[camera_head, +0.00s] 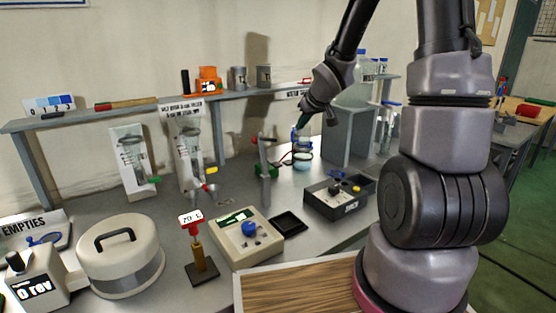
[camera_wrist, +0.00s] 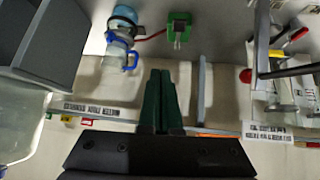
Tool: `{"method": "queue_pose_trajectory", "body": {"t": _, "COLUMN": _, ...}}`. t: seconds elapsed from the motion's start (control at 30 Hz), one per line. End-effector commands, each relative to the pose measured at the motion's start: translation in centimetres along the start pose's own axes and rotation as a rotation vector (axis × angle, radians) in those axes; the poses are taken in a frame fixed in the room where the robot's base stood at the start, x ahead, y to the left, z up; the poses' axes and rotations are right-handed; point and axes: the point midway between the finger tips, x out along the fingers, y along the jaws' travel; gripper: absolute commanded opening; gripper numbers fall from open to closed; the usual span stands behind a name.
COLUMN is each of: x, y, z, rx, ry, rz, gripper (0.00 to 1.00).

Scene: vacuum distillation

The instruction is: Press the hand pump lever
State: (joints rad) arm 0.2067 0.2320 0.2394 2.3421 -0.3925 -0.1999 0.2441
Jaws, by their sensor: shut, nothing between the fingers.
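A small green block with a grey metal piece, which looks like the hand pump (camera_head: 268,171), stands on the bench; it also shows in the wrist view (camera_wrist: 179,29). Its lever cannot be told clearly. A dark red hose runs from it to a blue-topped vessel (camera_wrist: 120,24), seen in the head view (camera_head: 302,158). My gripper (camera_head: 303,122) is above the bench near this vessel, right of and higher than the green block. In the wrist view its green fingers (camera_wrist: 160,72) are together and empty, apart from the block.
A grey post with a red part (camera_head: 264,170) stands in front of the green block. A grey box-like stand (camera_head: 350,135) is right of my gripper. A shelf (camera_head: 130,106) runs behind. A black control box (camera_head: 333,203) and a white device (camera_head: 243,240) stand nearer.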

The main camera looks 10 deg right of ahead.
Motion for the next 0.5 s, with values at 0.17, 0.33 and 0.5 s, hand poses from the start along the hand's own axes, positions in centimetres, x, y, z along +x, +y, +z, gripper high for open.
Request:
{"method": "queue_pose_trajectory", "body": {"t": 0.17, "x": 3.8, "y": -1.5, "z": 1.0, "rx": -0.042, "ry": 0.027, "rz": -0.084, "gripper": 0.00}}
{"method": "queue_pose_trajectory", "body": {"t": 0.33, "x": 5.3, "y": -2.4, "z": 1.4, "rx": -0.058, "ry": 0.045, "rz": -0.126, "gripper": 0.00}}
{"method": "queue_pose_trajectory", "body": {"t": 0.5, "x": 5.6, "y": -2.5, "z": 1.4, "rx": -0.062, "ry": 0.049, "rz": -0.136, "gripper": 0.00}}
